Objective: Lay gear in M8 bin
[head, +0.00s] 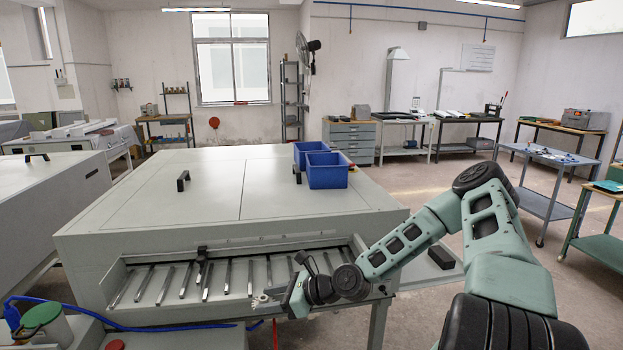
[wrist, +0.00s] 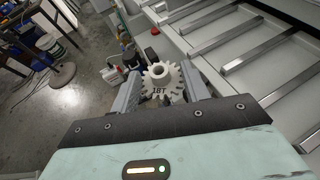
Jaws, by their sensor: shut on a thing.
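A pale toothed gear marked "18T" (wrist: 163,83) sits between my gripper's fingers (wrist: 165,92) in the wrist view. The fingers are shut on it from both sides. In the head view my gripper (head: 270,297) is low, in front of the plate processor's slatted feed tray (head: 130,287), and the gear is small there. Two blue bins stand on the processor's top, a nearer one (head: 328,176) and a farther one (head: 300,148). They are above and to the right of my gripper. No M8 label is readable, and the bins' insides are mostly hidden.
The plate processor's broad pale top (head: 200,205) is mostly bare, with black handles (head: 183,181) on it. Metal bars cross the feed tray. A blue hose (head: 130,326) and a green-lidded container (head: 45,318) are at lower left. A blue-grey cart (head: 545,200) stands at right.

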